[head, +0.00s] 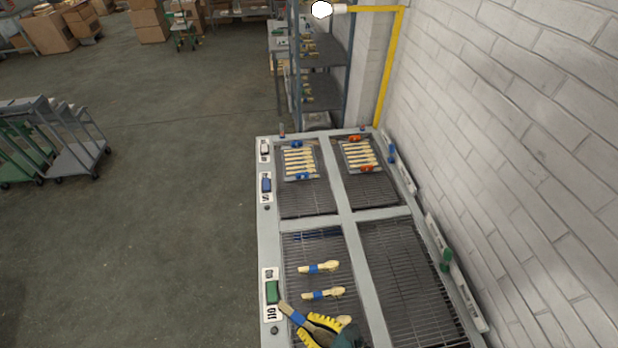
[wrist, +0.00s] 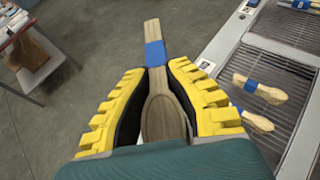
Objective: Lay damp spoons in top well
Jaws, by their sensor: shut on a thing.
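My gripper (head: 318,331), with yellow ribbed fingers, is shut on a brownish wooden spoon (head: 297,316) with a blue band. In the wrist view the spoon (wrist: 160,112) has its bowl between the fingers (wrist: 156,72) and its handle pointing away. It is over the left edge of the near left well (head: 313,252), a mesh-floored bay. Two paler spoons with blue bands, one farther (head: 318,268) and one nearer (head: 322,293), lie crosswise there, apart. The far left well (head: 309,204) holds a rack of several pale spoons (head: 299,160) with blue and orange clips.
The far right well (head: 366,196) holds another rack of spoons (head: 361,155) with orange clips. The near right well (head: 405,275) is empty mesh. Green (head: 272,292), blue (head: 266,184) and white (head: 264,150) tags sit on the left rail. A brick wall (head: 510,130) stands close at right.

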